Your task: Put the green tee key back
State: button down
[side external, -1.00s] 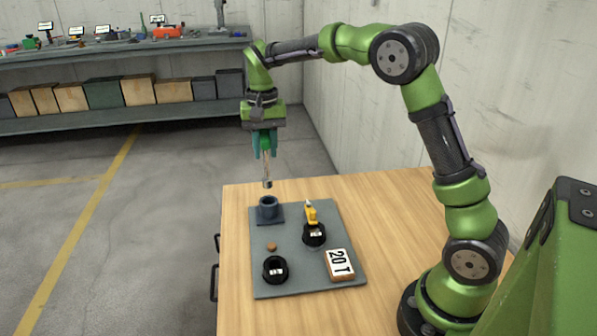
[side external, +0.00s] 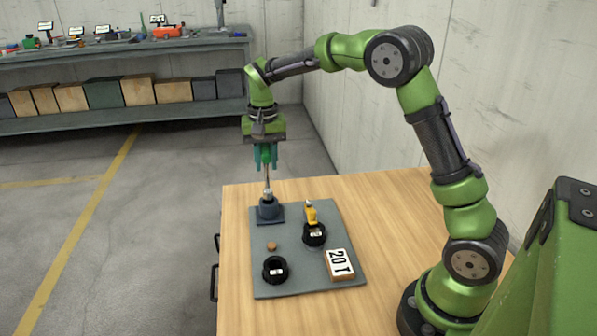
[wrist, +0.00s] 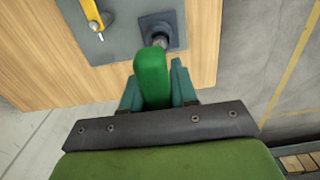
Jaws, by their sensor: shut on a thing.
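The green tee key (wrist: 152,78) is held upright in my gripper (side external: 266,160), which is shut on its green handle. Its thin metal shaft (side external: 267,178) points down. The dark holder (side external: 270,211), a round socket on a square base, stands at the far left corner of the grey mat. The key's lower end is at the mouth of the holder and appears to be in it; how deep is hidden. In the wrist view the holder (wrist: 172,28) lies just beyond the handle, which hides most of the shaft.
On the grey mat (side external: 290,275) stand a black jack with a yellow top (side external: 311,212), a black ring-shaped piece (side external: 275,270), a small brown knob (side external: 271,246) and a block marked 20 T (side external: 339,264). Bare wooden table (side external: 385,215) lies to the right.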

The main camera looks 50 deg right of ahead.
aim_at(268, 189)
jog(key=shift+f, duration=2.65)
jog(key=c, duration=0.8)
grip_release()
notch_tip(268, 189, up, 17)
jog(key=shift+f, duration=0.1)
